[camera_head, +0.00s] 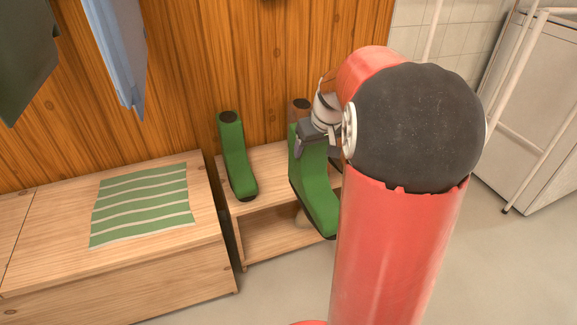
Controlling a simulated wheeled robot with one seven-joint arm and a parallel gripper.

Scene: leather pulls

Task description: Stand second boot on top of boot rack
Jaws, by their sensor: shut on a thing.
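One green boot (236,155) with a dark top opening stands upright on the left part of the wooden boot rack's top (265,205). A second green boot (315,190) is upright at the right part of the rack, its toe toward the front right. My gripper (312,140) is shut on the upper part of this second boot. The boot's toe reaches past the rack's front edge in the picture. I cannot tell whether its sole touches the rack top. My red arm hides the right end of the rack.
A brown upright object (300,107) stands behind the second boot, mostly hidden. A wooden bench (60,235) with a green striped cloth (143,205) is at left. Clothes (118,50) hang above it. A white appliance (535,120) stands at far right. The rack top between the boots is clear.

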